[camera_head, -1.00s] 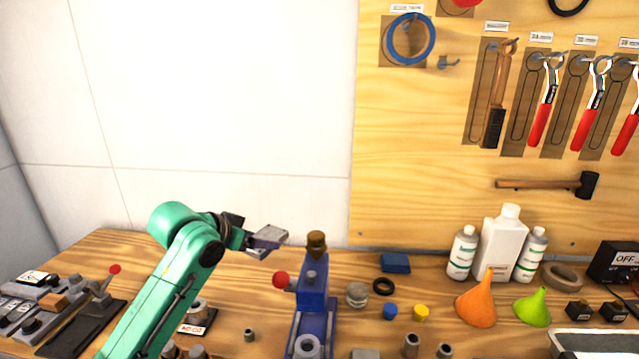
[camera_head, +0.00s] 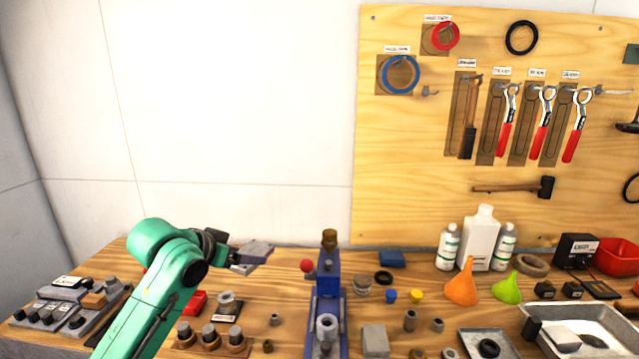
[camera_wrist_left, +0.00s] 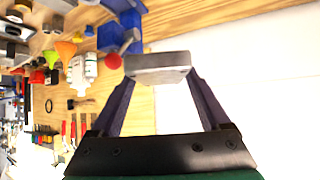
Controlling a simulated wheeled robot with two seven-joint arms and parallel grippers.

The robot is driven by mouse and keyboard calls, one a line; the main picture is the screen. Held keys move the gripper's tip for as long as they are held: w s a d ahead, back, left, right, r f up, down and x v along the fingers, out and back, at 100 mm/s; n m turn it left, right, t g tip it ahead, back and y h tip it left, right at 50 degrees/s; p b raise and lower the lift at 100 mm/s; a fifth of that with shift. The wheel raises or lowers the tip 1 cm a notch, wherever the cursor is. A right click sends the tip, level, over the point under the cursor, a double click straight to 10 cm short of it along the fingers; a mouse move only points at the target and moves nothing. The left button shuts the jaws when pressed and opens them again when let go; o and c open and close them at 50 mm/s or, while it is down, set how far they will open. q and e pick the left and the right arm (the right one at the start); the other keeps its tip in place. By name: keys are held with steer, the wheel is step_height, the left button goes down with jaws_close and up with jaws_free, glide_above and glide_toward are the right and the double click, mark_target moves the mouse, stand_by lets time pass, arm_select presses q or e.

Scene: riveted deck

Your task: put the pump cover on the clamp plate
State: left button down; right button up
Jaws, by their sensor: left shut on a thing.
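My left gripper (camera_wrist_left: 158,92) is shut on a grey metal block with rounded edges, which I take to be the pump cover (camera_wrist_left: 158,67). In the head view the grey cover (camera_head: 254,252) is held up in the air at the end of my green arm, left of a blue press. The fingertips are on its two sides in the wrist view. I cannot tell for sure which thing is the clamp plate; no part is clearly marked as it. My right gripper is not in view.
The blue press (camera_head: 328,282) with a red knob stands upright right of my left gripper. A grey square block (camera_head: 374,338) and several small parts lie beside it. Bottles and funnels stand at right, near a tray (camera_head: 590,318). Switch gear (camera_head: 75,305) fills the left end.

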arm_select(q)
step_height(320, 180, down, 11)
steer(key=s+d+n+b, duration=0.1)
steer(key=s+d, duration=0.1)
steer(key=s+a+f+n+y+b, duration=0.1)
steer(key=s+f+n+y+b, duration=0.1)
steer(key=s+f, duration=0.5)
steer(key=s+a+f+n+t+y+b, duration=0.1)
steer(key=s+f+n+y+b, duration=0.1)
steer(key=s+f, duration=0.6)
steer(key=s, duration=0.6)
steer(key=shift+s+f+y, duration=0.15)
steer(key=shift+f+y, duration=0.15)
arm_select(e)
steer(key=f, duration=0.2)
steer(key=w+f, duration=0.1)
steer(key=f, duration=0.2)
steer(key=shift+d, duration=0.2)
arm_select(q)
steer(key=shift+a, duration=0.1)
